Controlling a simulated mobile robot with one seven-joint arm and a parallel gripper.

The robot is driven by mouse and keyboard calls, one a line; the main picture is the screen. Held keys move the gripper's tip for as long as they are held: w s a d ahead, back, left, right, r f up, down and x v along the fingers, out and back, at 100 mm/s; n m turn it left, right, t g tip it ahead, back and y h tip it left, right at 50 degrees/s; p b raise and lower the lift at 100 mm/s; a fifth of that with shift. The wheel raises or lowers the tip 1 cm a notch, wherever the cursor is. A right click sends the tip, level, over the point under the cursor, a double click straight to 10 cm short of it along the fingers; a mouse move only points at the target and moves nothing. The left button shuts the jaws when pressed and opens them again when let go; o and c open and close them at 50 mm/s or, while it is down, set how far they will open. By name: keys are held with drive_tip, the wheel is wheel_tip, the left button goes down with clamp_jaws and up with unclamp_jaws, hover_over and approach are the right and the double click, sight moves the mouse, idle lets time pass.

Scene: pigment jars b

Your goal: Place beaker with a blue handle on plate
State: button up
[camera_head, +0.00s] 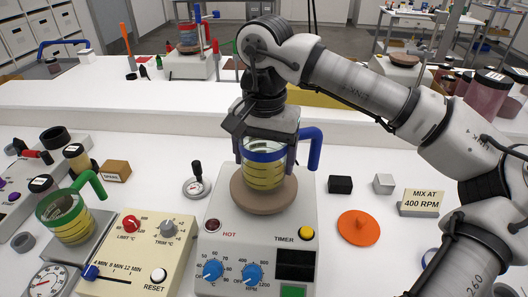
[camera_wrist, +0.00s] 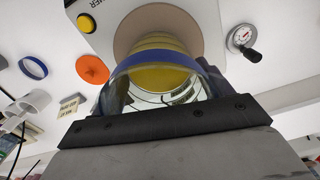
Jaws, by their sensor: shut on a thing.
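The beaker with a blue handle (camera_head: 264,172) is clear, with a blue rim band and yellow contents. It is upright, over the round brown plate (camera_head: 248,203) on top of the hot-plate device. My gripper (camera_head: 265,150) is shut on the beaker from above, its fingers at the sides of the glass. In the wrist view the beaker (camera_wrist: 165,68) is between the fingers, over the plate (camera_wrist: 128,32). I cannot tell whether its base touches the plate. A second beaker with a green handle (camera_head: 72,222) stands at the left on a scale.
The hot-plate device (camera_head: 225,250) has knobs and a yellow button in front. A cream control box (camera_head: 140,245) is left of it. An orange disc (camera_head: 358,228), a black block (camera_head: 340,184) and a sign (camera_head: 420,202) are to the right. A small gauge (camera_head: 196,186) stands left of the plate.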

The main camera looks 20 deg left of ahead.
drive_tip(key=shift+f+b, duration=0.5)
drive_tip(key=shift+f, duration=0.1)
idle(0.3)
drive_tip(key=o, duration=1.3)
drive_tip(key=shift+r, duration=0.1)
